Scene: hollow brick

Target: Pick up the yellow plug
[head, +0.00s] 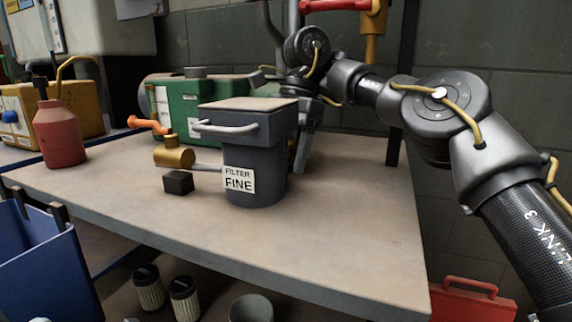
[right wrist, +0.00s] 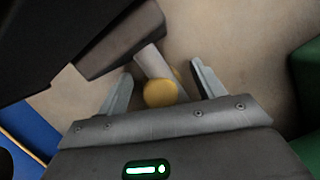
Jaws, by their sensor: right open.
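The yellow plug (head: 174,158) is a brass-yellow cylinder in the head view. It sits at the end of a pale rod on the left side of the dark filter housing (head: 258,180). In the right wrist view a round yellow end (right wrist: 160,94) on a pale rod shows between my fingers; it looks like the plug. My right gripper (right wrist: 160,72) is open, with one finger on each side of the yellow end and gaps visible. In the head view the right arm reaches down behind the housing, which hides the fingertips. My left gripper is not in view.
A small black block (head: 178,182) lies near the plug. A green machine (head: 196,108) stands behind, with a red bottle (head: 59,135) and a blue bin (head: 45,262) to the left. The housing blocks the space right of the plug. The table's front right is clear.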

